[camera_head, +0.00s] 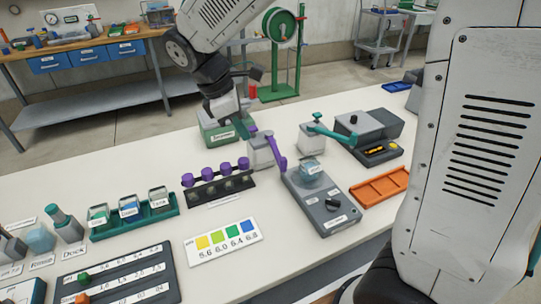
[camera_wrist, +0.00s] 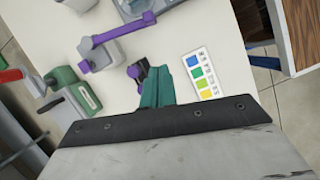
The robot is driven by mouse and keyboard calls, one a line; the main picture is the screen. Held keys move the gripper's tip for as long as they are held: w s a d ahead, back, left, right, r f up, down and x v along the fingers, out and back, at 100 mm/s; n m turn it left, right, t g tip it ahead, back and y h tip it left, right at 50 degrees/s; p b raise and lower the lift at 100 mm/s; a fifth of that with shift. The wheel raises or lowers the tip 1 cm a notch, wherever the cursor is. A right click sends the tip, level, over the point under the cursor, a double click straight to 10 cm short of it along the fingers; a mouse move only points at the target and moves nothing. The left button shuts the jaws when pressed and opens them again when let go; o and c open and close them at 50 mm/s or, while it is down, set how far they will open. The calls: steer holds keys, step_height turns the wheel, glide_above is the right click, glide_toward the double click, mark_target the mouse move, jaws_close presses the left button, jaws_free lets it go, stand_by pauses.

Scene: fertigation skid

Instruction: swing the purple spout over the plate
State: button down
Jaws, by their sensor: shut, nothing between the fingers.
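The purple spout (camera_head: 278,150) sits on a pale block (camera_head: 260,152) at the middle of the bench. Its free end points toward the near right, close to the back left edge of the grey plate unit (camera_head: 318,208); I cannot tell whether it overhangs it. A labelled clear vessel (camera_head: 313,170) stands on the unit. In the wrist view the spout (camera_wrist: 115,35) lies ahead and left of my gripper (camera_wrist: 155,80). My gripper's teal fingers are shut and empty, apart from the spout. In the head view it hangs near the green box; its fingertips are hard to make out.
A teal spout (camera_head: 330,131) stands behind the plate unit. A rack with purple caps (camera_head: 225,168) is left of the purple spout, and a green box (camera_head: 212,134) is behind it. An orange tray (camera_head: 380,187) lies right. Bare bench surrounds the colour chart (camera_head: 223,241).

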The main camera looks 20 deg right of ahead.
steer(key=d+r+x, duration=0.1)
steer(key=d+x, duration=0.1)
steer(key=x, duration=0.9)
steer(key=shift+d+f+n, duration=0.4)
steer(key=shift+f, duration=0.05)
